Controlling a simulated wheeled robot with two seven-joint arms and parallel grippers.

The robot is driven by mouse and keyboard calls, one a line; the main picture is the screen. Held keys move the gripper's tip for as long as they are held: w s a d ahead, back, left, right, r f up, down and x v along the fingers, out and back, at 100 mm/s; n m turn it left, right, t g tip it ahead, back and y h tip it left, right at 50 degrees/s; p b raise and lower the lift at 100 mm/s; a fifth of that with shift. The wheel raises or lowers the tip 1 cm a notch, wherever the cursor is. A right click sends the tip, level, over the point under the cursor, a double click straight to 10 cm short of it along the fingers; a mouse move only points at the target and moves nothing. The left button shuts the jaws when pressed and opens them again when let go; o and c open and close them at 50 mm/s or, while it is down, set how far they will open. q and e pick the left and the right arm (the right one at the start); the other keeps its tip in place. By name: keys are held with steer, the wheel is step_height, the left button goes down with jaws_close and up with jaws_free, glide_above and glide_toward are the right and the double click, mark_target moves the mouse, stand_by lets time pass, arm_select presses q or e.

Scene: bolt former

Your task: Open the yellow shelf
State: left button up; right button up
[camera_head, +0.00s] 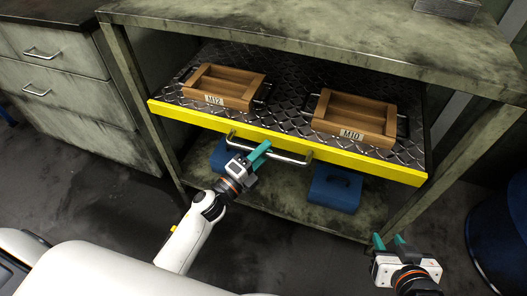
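The yellow shelf (376,168) is a drawer-like tray with a yellow front edge and a dark diamond-plate floor. It stands pulled out some way from the worn green bench frame. A silver bar handle (285,155) runs along the middle of its front. My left gripper (258,153) is at the left part of this handle, with its teal fingers around or against the bar. The fingers look close together, but whether they are shut on the bar is unclear. My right gripper (389,242) is low at the right, away from the shelf, its two teal fingers apart and empty.
Two wooden boxes labelled M12 (214,99) and M10 (351,134) sit on the shelf. Blue cases (335,189) lie on the lower level. A drawer cabinet (62,85) stands left, a blue barrel (497,240) right. The floor in front is clear.

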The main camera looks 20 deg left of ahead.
arm_select(q)
steer(key=shift+w+d, duration=0.1)
steer(key=shift+w, duration=0.1)
jaws_close()
stand_by(0.3)
